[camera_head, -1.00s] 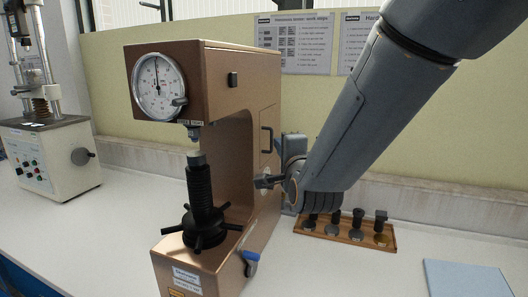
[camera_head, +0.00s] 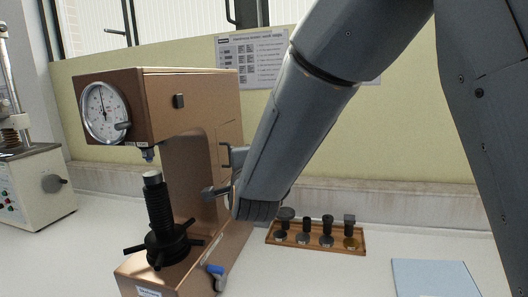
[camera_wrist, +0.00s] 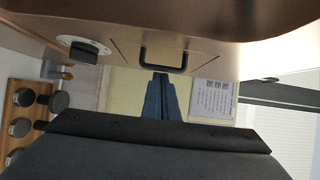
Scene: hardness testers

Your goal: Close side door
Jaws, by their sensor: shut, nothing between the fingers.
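The bronze hardness tester (camera_head: 160,100) stands on the bench at left in the head view. Its side door (camera_head: 226,138) is on the right face, with a black bar handle (camera_head: 225,156). In the wrist view the handle (camera_wrist: 163,58) sits between thin dark seams of the door (camera_wrist: 190,53). The panel looks flush or nearly so; I cannot tell if a small gap remains. My gripper (camera_wrist: 161,78) is shut and empty, its blue-grey fingers just below the handle in the picture; contact cannot be told. In the head view my forearm largely hides it.
A black side knob (camera_wrist: 85,52) protrudes beside the door. A wooden rack (camera_head: 316,244) of dark anvils stands right of the tester. A blue mat (camera_head: 436,278) lies at front right. Another tester (camera_head: 32,180) stands at far left. The bench between rack and mat is clear.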

